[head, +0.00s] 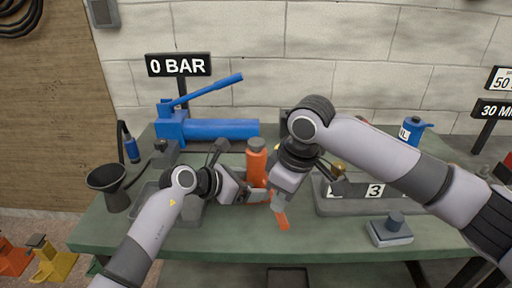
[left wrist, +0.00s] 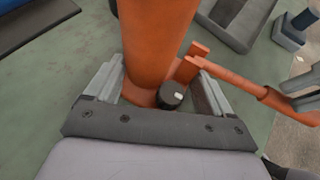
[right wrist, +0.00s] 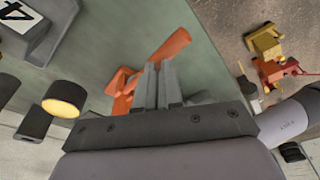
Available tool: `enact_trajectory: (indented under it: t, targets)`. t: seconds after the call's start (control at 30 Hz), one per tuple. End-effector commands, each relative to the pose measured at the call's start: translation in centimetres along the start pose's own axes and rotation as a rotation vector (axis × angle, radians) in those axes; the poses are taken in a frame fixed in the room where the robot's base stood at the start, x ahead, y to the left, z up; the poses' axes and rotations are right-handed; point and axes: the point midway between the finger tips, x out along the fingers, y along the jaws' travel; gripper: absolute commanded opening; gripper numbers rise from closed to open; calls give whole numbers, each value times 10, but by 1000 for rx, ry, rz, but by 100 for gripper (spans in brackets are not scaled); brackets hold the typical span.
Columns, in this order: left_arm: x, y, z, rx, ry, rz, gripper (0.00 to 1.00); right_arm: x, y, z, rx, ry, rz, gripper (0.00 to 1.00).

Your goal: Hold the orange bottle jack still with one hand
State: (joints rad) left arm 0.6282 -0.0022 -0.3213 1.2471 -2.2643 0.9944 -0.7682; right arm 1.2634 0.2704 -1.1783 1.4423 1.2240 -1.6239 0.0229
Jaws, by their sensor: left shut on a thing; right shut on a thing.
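The orange bottle jack (head: 257,162) stands upright on the green bench, with a grey cap on top. My left gripper (head: 256,195) is shut around the lower part of its body. In the left wrist view the jack's orange body (left wrist: 157,40) sits between the fingers, with a black knob (left wrist: 171,95) at its foot. My right gripper (head: 278,204) is shut on the jack's orange handle (head: 282,221), in front and to the right of the body. The handle (right wrist: 168,47) also shows behind the closed fingers in the right wrist view.
A blue hand pump (head: 215,129) lies at the back, under a "0 BAR" sign (head: 179,65). A black funnel (head: 108,181) stands at the left. A grey tray marked 3 (head: 335,208) and a grey block with a knob (head: 390,234) are at the right.

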Motion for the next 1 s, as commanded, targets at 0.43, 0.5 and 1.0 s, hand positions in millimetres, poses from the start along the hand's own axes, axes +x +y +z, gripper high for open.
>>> enact_trajectory:
  t: [0.43,0.5,1.0]
  targets:
    - [3,-7,-1,-9,5,-20,66,0,2,1,3,-5,5,0]
    - [3,-7,-1,-9,5,-20,66,0,2,1,3,-5,5,0]
    - [3,-7,-1,-9,6,-20,66,16,0,6,4,-9,-1,0]
